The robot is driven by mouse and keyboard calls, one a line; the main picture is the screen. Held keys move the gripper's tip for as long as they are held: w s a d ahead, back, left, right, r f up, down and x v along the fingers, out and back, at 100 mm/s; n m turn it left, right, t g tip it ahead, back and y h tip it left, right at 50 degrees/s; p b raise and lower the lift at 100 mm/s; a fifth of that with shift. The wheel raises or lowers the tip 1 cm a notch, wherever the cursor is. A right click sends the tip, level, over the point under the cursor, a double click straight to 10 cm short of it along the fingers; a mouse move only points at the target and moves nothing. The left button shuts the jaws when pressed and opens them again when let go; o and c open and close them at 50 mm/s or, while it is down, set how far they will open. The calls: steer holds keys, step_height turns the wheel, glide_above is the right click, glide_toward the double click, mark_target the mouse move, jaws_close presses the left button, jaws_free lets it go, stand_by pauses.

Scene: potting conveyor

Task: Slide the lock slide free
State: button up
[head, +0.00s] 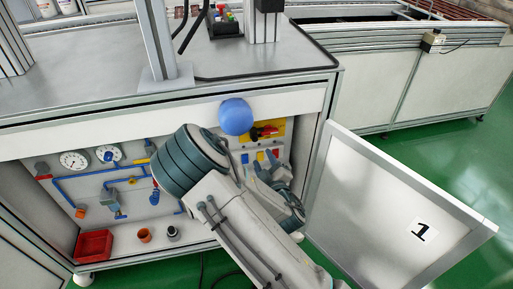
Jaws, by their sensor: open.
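A yellow plate (277,125) with a red handle (265,132) is on the right side of the open cabinet's back panel. Below it is a pale panel with small blue, yellow and red parts. I cannot tell for certain which part is the lock slide; my arm covers some of this area. My gripper (264,168) is open, in front of the small coloured parts and below the red handle. I cannot tell whether its fingers touch anything.
The cabinet door (380,205), marked 1, stands open at the right. Gauges (74,160) and blue pipes fill the panel's left. A red bin (93,245) and an orange cup (145,235) stand on the cabinet floor. A blue round object (236,117) shows at the cabinet's upper edge.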

mark_target(255, 140)
steer(key=b+x, duration=0.1)
steer(key=x, duration=0.7)
steer(key=shift+w+a, duration=0.1)
steer(key=shift+w, duration=0.2)
jaws_close()
